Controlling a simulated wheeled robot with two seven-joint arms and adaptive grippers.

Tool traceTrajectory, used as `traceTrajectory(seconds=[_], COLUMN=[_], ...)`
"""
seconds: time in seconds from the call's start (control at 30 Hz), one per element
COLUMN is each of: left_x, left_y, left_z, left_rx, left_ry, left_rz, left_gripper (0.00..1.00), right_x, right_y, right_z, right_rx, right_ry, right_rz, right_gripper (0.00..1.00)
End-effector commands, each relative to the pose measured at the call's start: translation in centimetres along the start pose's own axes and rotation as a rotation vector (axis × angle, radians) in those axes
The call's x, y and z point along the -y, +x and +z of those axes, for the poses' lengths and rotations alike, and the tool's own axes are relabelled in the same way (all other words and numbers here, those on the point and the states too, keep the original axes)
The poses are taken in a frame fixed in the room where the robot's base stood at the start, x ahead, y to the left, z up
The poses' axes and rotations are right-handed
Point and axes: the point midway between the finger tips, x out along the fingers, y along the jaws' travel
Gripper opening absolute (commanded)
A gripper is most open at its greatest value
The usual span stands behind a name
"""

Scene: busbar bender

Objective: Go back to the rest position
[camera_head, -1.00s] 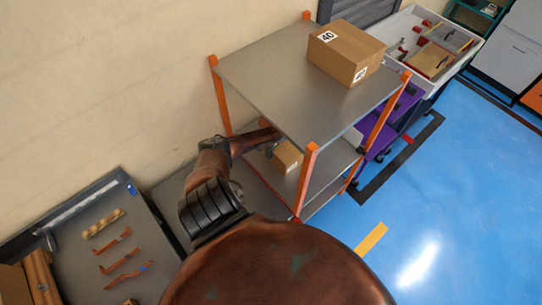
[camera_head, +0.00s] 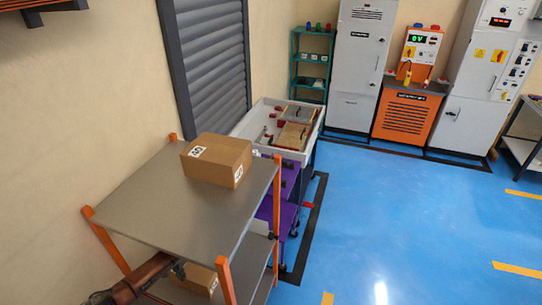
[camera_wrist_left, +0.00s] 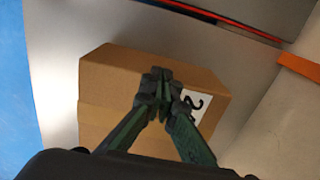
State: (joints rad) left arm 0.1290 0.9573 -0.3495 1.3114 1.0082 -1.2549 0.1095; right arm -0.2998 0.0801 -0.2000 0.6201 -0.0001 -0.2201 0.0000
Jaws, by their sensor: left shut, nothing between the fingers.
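My left arm comes in at the bottom left of the head view, and its gripper (camera_head: 178,270) is at the lower level of the orange-posted shelf (camera_head: 150,215). A small cardboard box (camera_head: 198,278) sits on that lower level, partly hidden below the top board. In the left wrist view my left gripper (camera_wrist_left: 160,82) has its fingertips together, with nothing between them. The box (camera_wrist_left: 105,78) with a numbered white label lies behind the fingertips; whether they touch it I cannot tell. My right gripper is not in view.
A larger cardboard box (camera_head: 217,160) stands on the shelf's top board. The orange corner posts and top board are close around my left arm. A white tray cart (camera_head: 254,122) stands behind the shelf. The blue floor (camera_head: 400,210) to the right is clear.

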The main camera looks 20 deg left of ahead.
Motion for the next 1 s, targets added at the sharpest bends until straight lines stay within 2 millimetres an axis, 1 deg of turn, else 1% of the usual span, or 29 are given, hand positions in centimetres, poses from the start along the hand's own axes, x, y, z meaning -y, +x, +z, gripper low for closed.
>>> traceTrajectory(seconds=[0.13,0.23,0.5,0.7,0.83,1.0], left_x=[0.0,0.0,-0.2,-0.1,-0.1,-0.1], left_y=[0.2,0.9,4.8,6.8,7.4,7.5], left_z=[0.0,0.0,0.0,0.0,0.0,0.0], left_rx=[0.000,0.001,0.002,0.001,0.001,0.001], left_ry=[0.000,-0.001,-0.001,0.000,0.001,0.003], left_rz=[0.000,0.001,0.002,0.000,0.000,0.000], left_gripper=[0.00,0.00,0.00,0.00,0.00,0.00], right_x=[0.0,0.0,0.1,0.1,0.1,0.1], right_y=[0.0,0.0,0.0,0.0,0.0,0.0], right_z=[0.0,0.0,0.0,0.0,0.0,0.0], right_rx=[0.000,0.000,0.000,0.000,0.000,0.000], right_ry=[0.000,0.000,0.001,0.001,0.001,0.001], right_rz=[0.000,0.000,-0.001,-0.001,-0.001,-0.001], right_gripper=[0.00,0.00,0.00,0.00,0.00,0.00])
